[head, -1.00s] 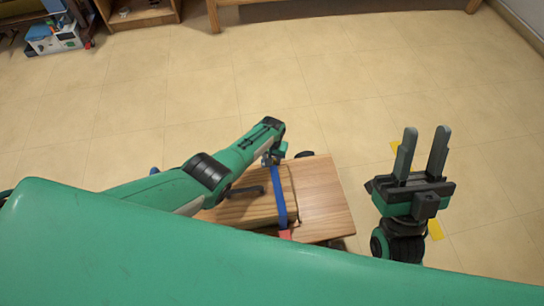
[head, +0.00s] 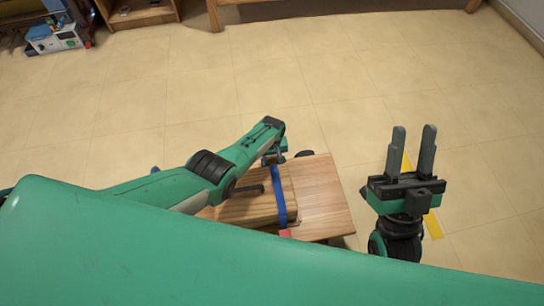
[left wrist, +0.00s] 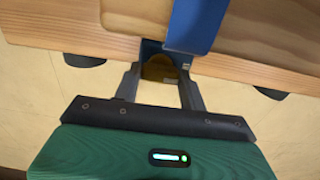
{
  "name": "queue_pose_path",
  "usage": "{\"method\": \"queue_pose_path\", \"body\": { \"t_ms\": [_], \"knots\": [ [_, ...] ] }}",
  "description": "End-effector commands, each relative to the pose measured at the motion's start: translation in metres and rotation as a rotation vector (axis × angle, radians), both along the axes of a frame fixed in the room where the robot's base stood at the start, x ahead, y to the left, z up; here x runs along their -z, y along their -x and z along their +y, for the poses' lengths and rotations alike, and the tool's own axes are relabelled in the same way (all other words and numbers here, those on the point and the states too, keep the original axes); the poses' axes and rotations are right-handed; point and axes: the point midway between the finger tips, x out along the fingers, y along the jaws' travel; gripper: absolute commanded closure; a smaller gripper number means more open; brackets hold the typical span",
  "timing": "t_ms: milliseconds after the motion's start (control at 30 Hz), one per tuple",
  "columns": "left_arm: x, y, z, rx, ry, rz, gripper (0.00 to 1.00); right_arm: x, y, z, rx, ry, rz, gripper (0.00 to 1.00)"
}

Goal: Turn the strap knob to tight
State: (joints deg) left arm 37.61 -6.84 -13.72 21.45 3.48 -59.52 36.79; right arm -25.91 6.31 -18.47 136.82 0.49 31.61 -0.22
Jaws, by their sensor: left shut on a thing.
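A blue strap (head: 279,190) runs over a wooden box (head: 246,207) on a wooden board; it also shows in the left wrist view (left wrist: 195,24). The strap knob (left wrist: 160,68) is a dark brownish piece at the board's edge, beside the strap's end. My left gripper (left wrist: 162,85) is shut on the knob, one finger on each side of it. In the head view my left gripper (head: 274,155) is at the board's far edge, and the knob is mostly hidden. My right gripper (head: 411,150) is open and empty, fingers up, right of the board.
The wooden board (head: 322,195) has dark wheels or feet under its edges. A red piece (head: 285,233) sits at the strap's near end. The tiled floor around is mostly clear, with yellow marks (head: 433,224) near my right gripper.

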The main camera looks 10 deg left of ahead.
Motion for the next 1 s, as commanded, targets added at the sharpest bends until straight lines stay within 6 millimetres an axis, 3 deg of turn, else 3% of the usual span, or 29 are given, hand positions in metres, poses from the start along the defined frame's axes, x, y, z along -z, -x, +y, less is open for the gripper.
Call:
{"method": "queue_pose_path", "body": {
  "t_ms": [267, 300, 400, 800, 1000],
  "knots": [
    [0.002, 0.003, 0.000, -0.003, 0.000, 0.008, 0.81, 0.000, 0.000, 0.000, -0.001, 0.000, 0.001, 0.64],
    [0.002, 0.003, 0.000, -0.002, 0.000, 0.008, 0.54, 0.000, 0.000, 0.000, -0.001, 0.000, 0.001, 0.64],
    [0.002, 0.002, 0.000, -0.002, 0.000, 0.005, 0.36, 0.000, 0.000, 0.001, -0.001, 0.000, 0.001, 0.64],
    [-0.002, 0.001, 0.000, -0.001, 0.000, 0.001, 0.36, -0.001, -0.002, 0.001, -0.004, 0.006, 0.013, 0.64],
    [-0.012, 0.000, 0.000, -0.001, 0.001, 0.001, 0.36, 0.026, -0.014, 0.012, -0.029, 0.047, 0.193, 0.64]
  ]
}}
